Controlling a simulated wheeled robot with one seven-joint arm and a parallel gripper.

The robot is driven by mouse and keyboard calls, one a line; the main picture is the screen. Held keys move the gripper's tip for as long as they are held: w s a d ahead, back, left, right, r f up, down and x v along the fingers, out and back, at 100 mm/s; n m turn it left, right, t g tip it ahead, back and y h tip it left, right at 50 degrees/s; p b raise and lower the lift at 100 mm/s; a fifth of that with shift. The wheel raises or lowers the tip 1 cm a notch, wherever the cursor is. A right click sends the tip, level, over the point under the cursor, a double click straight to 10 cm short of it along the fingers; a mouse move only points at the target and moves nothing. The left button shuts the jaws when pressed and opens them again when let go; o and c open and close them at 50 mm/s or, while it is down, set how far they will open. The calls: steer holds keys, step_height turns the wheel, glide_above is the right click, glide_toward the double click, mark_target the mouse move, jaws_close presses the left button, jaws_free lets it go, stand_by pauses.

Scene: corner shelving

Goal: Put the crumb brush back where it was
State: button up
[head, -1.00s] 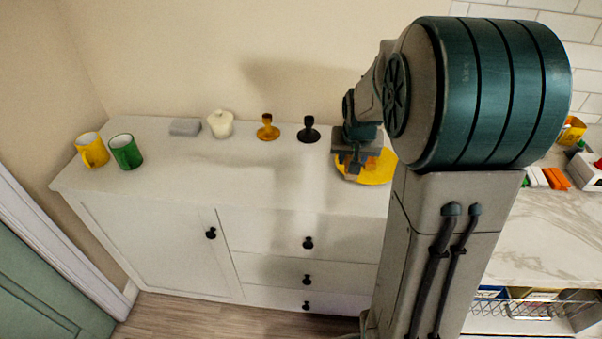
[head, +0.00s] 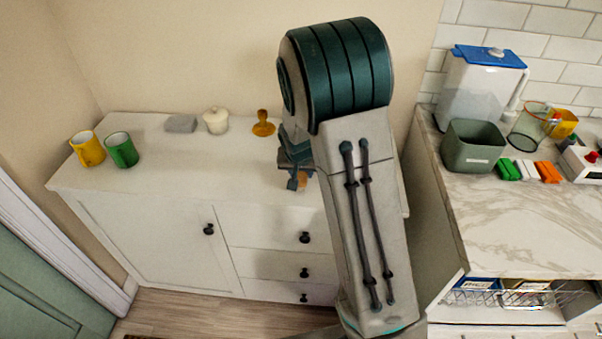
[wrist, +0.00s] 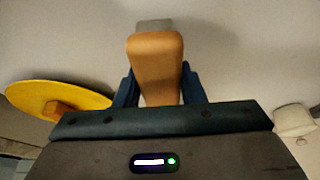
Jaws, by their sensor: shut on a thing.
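The crumb brush (wrist: 155,60), a tan wooden block with a grey part at its far end, is gripped between the blue fingers of my gripper (wrist: 158,90) in the wrist view. In the head view, my gripper (head: 297,178) is over the right part of the white cabinet top (head: 200,165), and a bit of orange shows at its fingers. The gap between the brush and the top cannot be judged.
Along the cabinet's back stand an amber stamp-like piece (head: 263,124), a cream lidded pot (head: 216,121) and a grey block (head: 181,123). Yellow (head: 88,149) and green (head: 122,151) mugs stand at left. The top's front middle is clear. A marble counter (head: 500,215) is at right.

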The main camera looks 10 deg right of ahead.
steer(key=shift+f, duration=0.65)
steer(key=shift+f, duration=0.2)
steer(key=o, duration=1)
steer(key=shift+c, duration=0.2)
steer(key=shift+r, duration=0.1)
